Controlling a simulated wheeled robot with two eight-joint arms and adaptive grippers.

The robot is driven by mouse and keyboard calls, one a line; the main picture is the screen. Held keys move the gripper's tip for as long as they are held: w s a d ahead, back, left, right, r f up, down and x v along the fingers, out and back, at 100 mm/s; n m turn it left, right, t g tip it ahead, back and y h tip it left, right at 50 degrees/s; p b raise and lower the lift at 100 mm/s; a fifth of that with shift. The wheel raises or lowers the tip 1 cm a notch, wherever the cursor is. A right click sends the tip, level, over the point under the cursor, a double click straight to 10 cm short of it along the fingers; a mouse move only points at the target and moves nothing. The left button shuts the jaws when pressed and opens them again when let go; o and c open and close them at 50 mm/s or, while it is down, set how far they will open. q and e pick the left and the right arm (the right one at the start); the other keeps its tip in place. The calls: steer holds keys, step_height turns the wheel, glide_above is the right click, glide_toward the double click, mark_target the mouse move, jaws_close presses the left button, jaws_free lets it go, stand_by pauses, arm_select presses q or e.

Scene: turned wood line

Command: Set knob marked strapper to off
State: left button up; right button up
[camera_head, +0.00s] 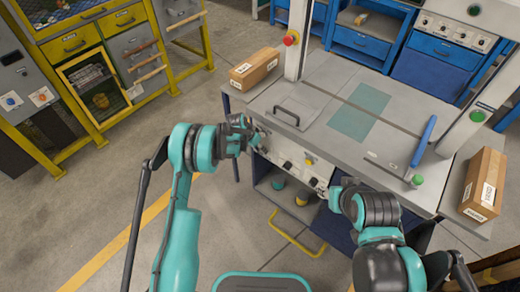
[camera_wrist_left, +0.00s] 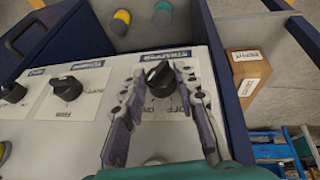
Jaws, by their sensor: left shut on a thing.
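The strapper knob (camera_wrist_left: 160,78) is black and sits on a white panel (camera_wrist_left: 50,128), under an upside-down label reading STRAPPER in the left wrist view. ON and OFF marks show beside it. I cannot tell surely which mark its pointer is on. My left gripper (camera_wrist_left: 163,88) has its fingers on both sides of this knob and is shut on it. In the head view my left gripper (camera_head: 252,135) is at the left end of the control panel (camera_head: 290,160) on the bench front. My right gripper (camera_head: 338,194) is near the panel's right end; its fingers are unclear.
Another black knob (camera_wrist_left: 67,88) sits beside the strapper knob, with more controls further along. The grey bench top (camera_head: 310,98) carries a dark handle (camera_head: 287,115) and a blue bar (camera_head: 424,142). Cardboard boxes (camera_head: 254,69) (camera_head: 483,185) stand at both sides. Open floor lies left.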

arm_select(q)
steer(key=h, duration=0.1)
steer(key=g+h, duration=0.1)
steer(key=shift+w+a+f+n+g+h, duration=0.1)
steer(key=shift+w+a+n+g+h, duration=0.1)
steer(key=shift+a+n+g+h, duration=0.1)
steer(key=shift+w+a+f+n+g+h, duration=0.1)
steer(key=shift+n+g+h, duration=0.3)
steer(key=shift+g+h, duration=0.75)
steer(key=shift+t+h, duration=0.25)
steer(key=shift+h, duration=0.2)
steer(key=o, duration=1.2)
steer(key=shift+c, duration=0.2)
steer(key=v, duration=1.2)
